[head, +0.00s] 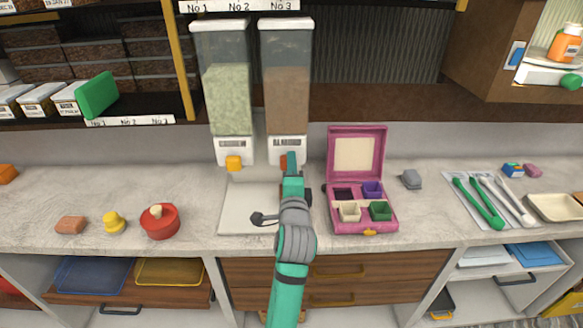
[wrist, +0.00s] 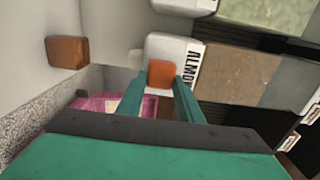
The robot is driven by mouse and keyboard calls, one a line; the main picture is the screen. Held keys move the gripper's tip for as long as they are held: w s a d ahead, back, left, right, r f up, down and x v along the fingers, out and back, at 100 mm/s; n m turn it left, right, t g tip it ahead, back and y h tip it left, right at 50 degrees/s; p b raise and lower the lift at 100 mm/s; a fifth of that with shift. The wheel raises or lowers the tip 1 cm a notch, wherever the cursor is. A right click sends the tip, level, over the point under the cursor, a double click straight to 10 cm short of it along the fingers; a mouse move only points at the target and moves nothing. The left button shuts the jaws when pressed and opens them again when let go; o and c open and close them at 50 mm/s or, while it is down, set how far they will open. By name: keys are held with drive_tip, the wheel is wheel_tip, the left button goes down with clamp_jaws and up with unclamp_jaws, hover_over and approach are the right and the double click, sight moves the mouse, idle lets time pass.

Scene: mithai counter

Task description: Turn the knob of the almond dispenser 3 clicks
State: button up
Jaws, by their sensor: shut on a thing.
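The almond dispenser (head: 287,90) is the right one of two clear wall dispensers, filled with brown contents. In the wrist view its white label base (wrist: 190,50) reads "ALMO", the rest cut off. Its orange-brown knob (wrist: 161,75) sits between the two teal fingers of my gripper (wrist: 163,88), which is shut on it. In the head view my gripper (head: 290,165) reaches up to the front of the base and hides most of the knob.
The left dispenser (head: 227,95) holds pale green contents and has a yellow-orange knob (head: 234,163). A pale tray (head: 235,215) lies below on the counter. An open pink box (head: 333,180) with small cups stands close to the right of my arm. A red pot (head: 160,228) stands left.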

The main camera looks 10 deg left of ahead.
drive_tip(key=o, duration=1.1)
drive_tip(key=shift+w, duration=0.1)
drive_tip(key=shift+d, duration=0.1)
drive_tip(key=v, duration=1.1)
